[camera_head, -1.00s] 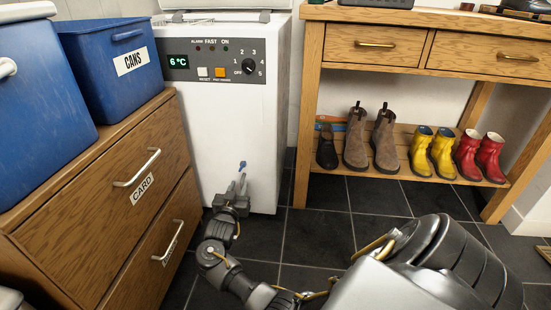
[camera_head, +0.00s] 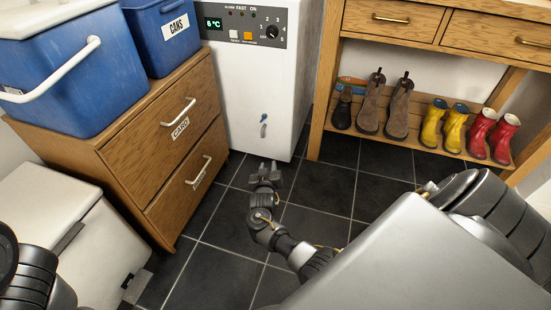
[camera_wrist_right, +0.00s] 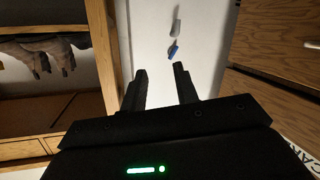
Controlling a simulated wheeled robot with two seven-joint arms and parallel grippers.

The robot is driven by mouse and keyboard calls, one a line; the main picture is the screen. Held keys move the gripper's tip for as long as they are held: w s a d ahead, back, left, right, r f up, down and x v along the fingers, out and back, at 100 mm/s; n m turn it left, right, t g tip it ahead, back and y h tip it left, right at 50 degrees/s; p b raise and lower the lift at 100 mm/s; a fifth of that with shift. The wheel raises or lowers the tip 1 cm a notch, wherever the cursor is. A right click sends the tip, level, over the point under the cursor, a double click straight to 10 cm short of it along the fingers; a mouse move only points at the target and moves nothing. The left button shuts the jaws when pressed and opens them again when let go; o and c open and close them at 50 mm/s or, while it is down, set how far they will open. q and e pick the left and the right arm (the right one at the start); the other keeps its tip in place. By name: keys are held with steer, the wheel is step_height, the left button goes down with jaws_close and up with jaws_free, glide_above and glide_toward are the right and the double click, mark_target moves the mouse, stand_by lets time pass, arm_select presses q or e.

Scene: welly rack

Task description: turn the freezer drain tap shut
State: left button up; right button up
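The freezer drain tap shows low on the white freezer front (camera_head: 240,90). It has a small blue handle (camera_head: 263,118) above a grey spout (camera_head: 263,131) that hangs down. In the right wrist view, which is upside down, the blue handle (camera_wrist_right: 173,51) and grey spout (camera_wrist_right: 177,24) lie beyond my fingertips. My right gripper (camera_head: 266,165) is below and in front of the tap, apart from it. Its two fingers (camera_wrist_right: 161,70) are spread with nothing between them. Whether the tap is open or shut is unclear. My left gripper is out of view.
A wooden drawer cabinet (camera_head: 160,135) with blue bins (camera_head: 165,40) stands left of the freezer. A white pedal bin (camera_head: 60,220) is in front of it. A wooden bench (camera_head: 325,75) with boots stands at right. Dark tiled floor (camera_head: 215,255) is open between.

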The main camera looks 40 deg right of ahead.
steer(key=s+a+f+n+g+y+p, duration=0.1)
steer(key=s+a+f+n+y+p, duration=0.2)
steer(key=s+p, duration=0.4)
steer(key=shift+s+a+f+y+p, duration=0.2)
steer(key=shift+s+f+y+p, duration=0.1)
steer(key=shift+p, duration=0.8)
